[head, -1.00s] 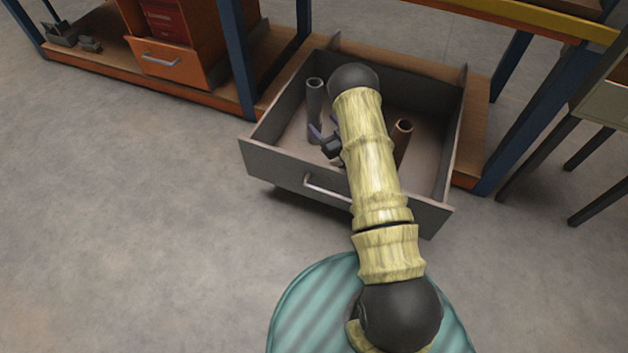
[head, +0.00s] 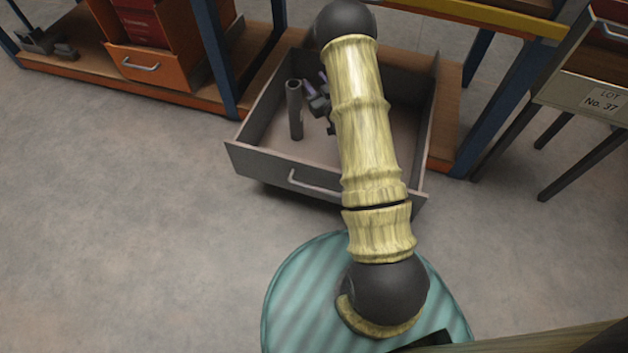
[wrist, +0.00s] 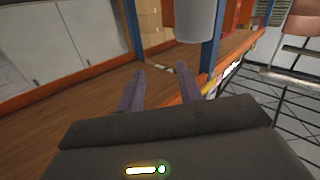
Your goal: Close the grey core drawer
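The grey drawer (head: 262,168) is pulled far out from the lower wooden shelf in the head view. Its bar handle (head: 312,184) is on the front panel, partly behind my arm. A dark grey tube core (head: 295,112) stands upright inside at the left. My gripper (head: 315,82) appears over the drawer's interior, beside the core, with its back partly hidden by my arm; its height is unclear. In the wrist view its two purple fingers (wrist: 161,70) are apart with nothing between them. The gripper touches neither handle nor front panel.
An orange drawer unit (head: 150,65) stands on the shelf at left. A blue post (head: 214,60) rises left of the grey drawer. A dark-legged table with a lot 37 label (head: 601,99) stands at right. The floor in front and left is clear.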

